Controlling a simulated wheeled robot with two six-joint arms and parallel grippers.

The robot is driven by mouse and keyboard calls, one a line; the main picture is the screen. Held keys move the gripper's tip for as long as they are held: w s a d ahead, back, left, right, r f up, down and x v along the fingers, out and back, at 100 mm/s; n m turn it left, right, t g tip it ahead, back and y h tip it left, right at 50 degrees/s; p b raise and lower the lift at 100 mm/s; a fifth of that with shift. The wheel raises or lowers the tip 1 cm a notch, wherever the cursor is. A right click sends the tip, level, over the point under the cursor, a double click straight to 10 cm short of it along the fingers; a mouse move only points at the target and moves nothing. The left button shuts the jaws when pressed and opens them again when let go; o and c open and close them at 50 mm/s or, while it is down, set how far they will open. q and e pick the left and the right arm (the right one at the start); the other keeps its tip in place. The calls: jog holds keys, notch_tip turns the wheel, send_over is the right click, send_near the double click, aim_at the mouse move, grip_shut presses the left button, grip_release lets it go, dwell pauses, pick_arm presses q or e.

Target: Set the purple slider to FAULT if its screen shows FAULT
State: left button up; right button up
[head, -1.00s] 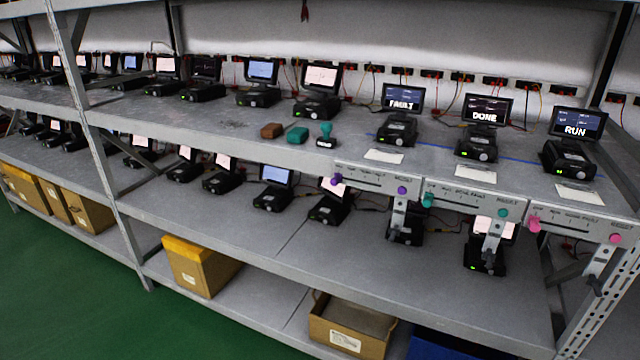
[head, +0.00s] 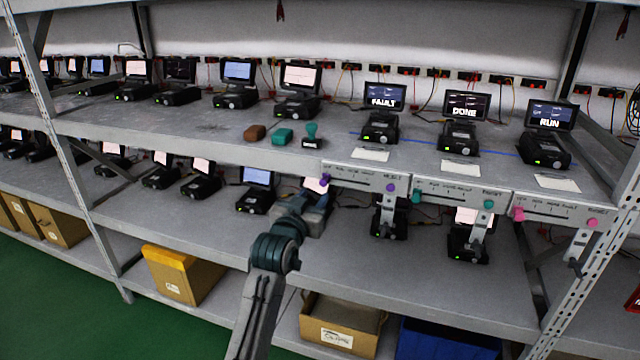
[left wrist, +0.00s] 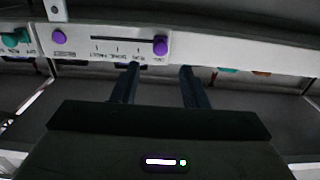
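The purple slider knob (head: 325,180) sits at the left end of its slot on a light grey panel (head: 352,182) on the shelf edge. The screen (head: 385,96) above it reads FAULT. In the left wrist view, which shows the panel upside down, the purple knob (left wrist: 160,46) is at the right end of the slot. My left gripper (left wrist: 160,69) is open, its two dark fingers apart, with the knob between and just beyond the tips; contact is not visible. In the head view my left gripper (head: 318,192) is just below the knob, its fingers hard to make out. My right gripper is not in view.
A purple button (head: 390,187) is at the panel's right end. Panels with a teal knob (head: 417,197) and a pink knob (head: 519,213) follow to the right, under screens reading DONE (head: 466,105) and RUN (head: 550,116). A teal stamp (head: 312,134) stands on the shelf above.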

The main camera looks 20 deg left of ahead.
aim_at(322, 183)
pick_arm(q)
jog(key=w+p, duration=0.1)
jog(key=w, duration=0.6)
jog(key=shift+d, duration=0.1)
grip_shut()
